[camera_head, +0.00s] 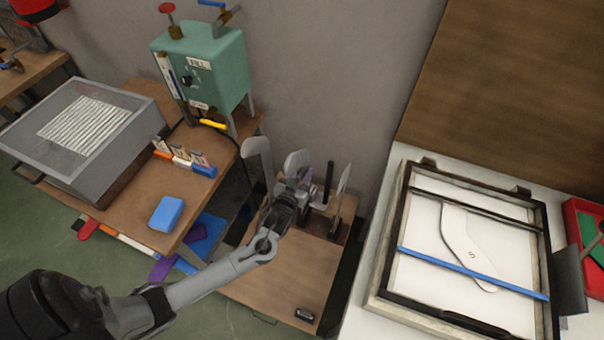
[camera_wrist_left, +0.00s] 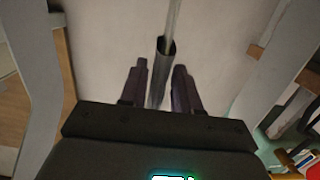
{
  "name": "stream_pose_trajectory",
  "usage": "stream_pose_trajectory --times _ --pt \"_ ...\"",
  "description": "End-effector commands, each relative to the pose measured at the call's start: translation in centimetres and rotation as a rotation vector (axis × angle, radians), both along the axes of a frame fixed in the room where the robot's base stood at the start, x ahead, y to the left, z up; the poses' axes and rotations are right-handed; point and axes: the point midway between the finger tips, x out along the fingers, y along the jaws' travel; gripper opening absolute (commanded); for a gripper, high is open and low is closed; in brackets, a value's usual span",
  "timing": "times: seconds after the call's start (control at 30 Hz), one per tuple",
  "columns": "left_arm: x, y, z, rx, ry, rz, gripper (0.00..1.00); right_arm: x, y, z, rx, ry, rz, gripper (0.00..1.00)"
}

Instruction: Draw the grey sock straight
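A dark grey tubular piece, which looks like the grey sock (camera_wrist_left: 161,75), sits around a thin light form (camera_wrist_left: 173,18) seen edge-on in the left wrist view. Its upper opening shows around the form. My left gripper (camera_wrist_left: 160,78) has one dark finger on each side of it. The fingers are apart, with a narrow gap on the left; contact on the right is unclear. In the head view my left gripper (camera_head: 305,183) is at the middle upright board (camera_head: 295,162), and I cannot make out the sock there. My right gripper is not in view.
Upright grey boards stand left (camera_head: 257,158) and right (camera_head: 344,178) of the gripper, close by. A dark post (camera_head: 328,182) is next to it. A green machine (camera_head: 205,65) stands behind left. A framed tray (camera_head: 377,270) is on the right. The low wooden table's front (camera_head: 275,280) is mostly clear.

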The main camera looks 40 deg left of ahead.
Motion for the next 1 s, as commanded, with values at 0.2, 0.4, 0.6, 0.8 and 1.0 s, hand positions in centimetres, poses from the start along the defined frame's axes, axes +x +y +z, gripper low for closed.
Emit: stream_pose_trajectory --times 0.2,0.4,0.6,0.8,1.0 --pt "-0.01 -0.01 0.00 0.000 0.000 0.000 0.04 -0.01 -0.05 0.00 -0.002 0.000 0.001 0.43" --pt "0.00 -0.02 0.00 0.000 0.000 0.000 0.04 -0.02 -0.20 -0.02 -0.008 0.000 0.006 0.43" --pt "-0.01 -0.02 -0.02 0.000 0.000 0.000 0.04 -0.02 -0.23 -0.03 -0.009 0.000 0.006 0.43" --pt "-0.02 -0.03 -0.21 0.000 0.001 0.000 0.04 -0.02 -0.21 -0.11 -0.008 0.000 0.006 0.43" --pt "-0.04 -0.02 -0.32 -0.001 0.003 0.000 0.04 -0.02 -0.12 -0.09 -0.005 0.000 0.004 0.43"
